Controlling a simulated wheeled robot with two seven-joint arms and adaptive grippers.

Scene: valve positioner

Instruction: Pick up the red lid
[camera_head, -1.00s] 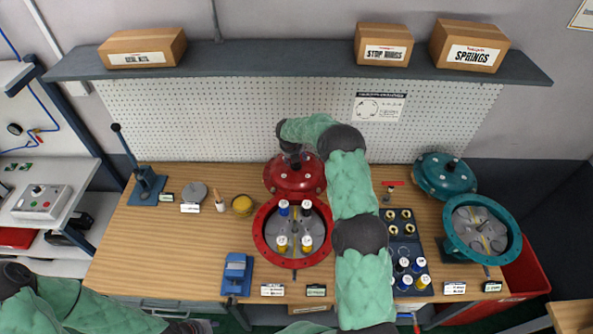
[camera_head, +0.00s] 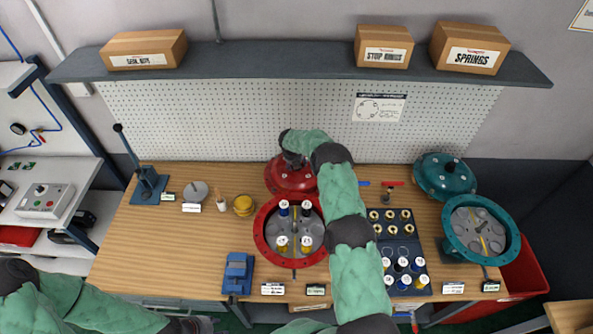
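The red lid (camera_head: 292,179) sits at the back of the wooden bench, just behind the red round housing (camera_head: 265,249). My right gripper (camera_head: 292,163) is over the top of the red lid, at its central knob. The hand and wrist hide the knob, so I cannot tell whether the fingers are open or shut on it. The red housing is open, with two blue and two yellow capped springs standing inside. My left arm is at the lower left, and its gripper (camera_head: 188,325) is at the bottom edge, too small and dark to read.
A teal lid (camera_head: 444,175) and an open teal housing (camera_head: 451,236) stand at the right. A dark tray (camera_head: 411,239) with several springs and rings lies right of my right arm. A blue vise (camera_head: 237,273) is at the front, a yellow tin (camera_head: 243,205) at the left. A shelf (camera_head: 300,58) runs above.

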